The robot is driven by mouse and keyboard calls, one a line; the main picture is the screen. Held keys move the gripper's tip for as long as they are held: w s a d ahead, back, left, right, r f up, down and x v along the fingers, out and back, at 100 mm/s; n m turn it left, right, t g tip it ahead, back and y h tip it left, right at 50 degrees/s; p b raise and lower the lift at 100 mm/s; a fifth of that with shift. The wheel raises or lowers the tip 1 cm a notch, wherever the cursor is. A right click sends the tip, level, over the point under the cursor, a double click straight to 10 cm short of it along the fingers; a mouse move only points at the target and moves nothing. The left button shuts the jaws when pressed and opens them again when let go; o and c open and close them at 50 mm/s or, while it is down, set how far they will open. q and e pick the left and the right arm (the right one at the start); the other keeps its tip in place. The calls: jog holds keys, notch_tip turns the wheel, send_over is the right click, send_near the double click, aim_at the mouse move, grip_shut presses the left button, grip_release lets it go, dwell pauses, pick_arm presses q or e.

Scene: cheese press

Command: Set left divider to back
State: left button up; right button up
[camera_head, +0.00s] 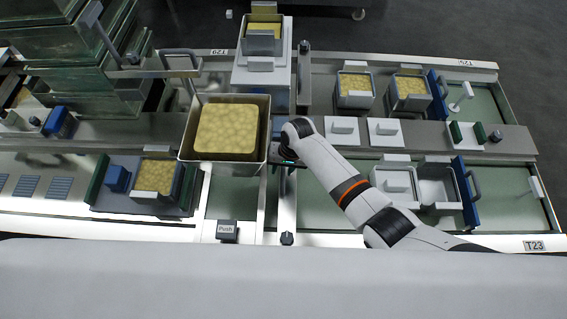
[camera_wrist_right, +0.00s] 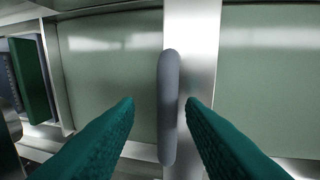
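In the right wrist view, an upright-looking grey rounded handle (camera_wrist_right: 169,120) stands out against a bright metal strip (camera_wrist_right: 200,30) that runs between two pale green surfaces. I cannot tell for sure whether this is the left divider. My right gripper (camera_wrist_right: 161,103) is open, with its green fingers on either side of the handle and a visible gap on the left. In the head view, my right gripper (camera_head: 281,163) is small and partly hidden by its own wrist, just right of the large metal bin (camera_head: 182,140). My left gripper is not in view.
The large bin holds a yellow cheese block (camera_head: 226,130) close to the right gripper. Blue plates with handles (camera_head: 466,190) stand at the right, beside white containers (camera_head: 437,187). A "Push" button (camera_head: 227,231) is at the front. Green belt (camera_head: 325,210) lies clear under my right arm.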

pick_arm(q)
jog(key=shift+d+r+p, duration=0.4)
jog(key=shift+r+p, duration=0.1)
pick_arm(e)
notch_tip(320, 180, up, 12)
jog(key=d, duration=0.2)
jog(key=shift+f, duration=0.15)
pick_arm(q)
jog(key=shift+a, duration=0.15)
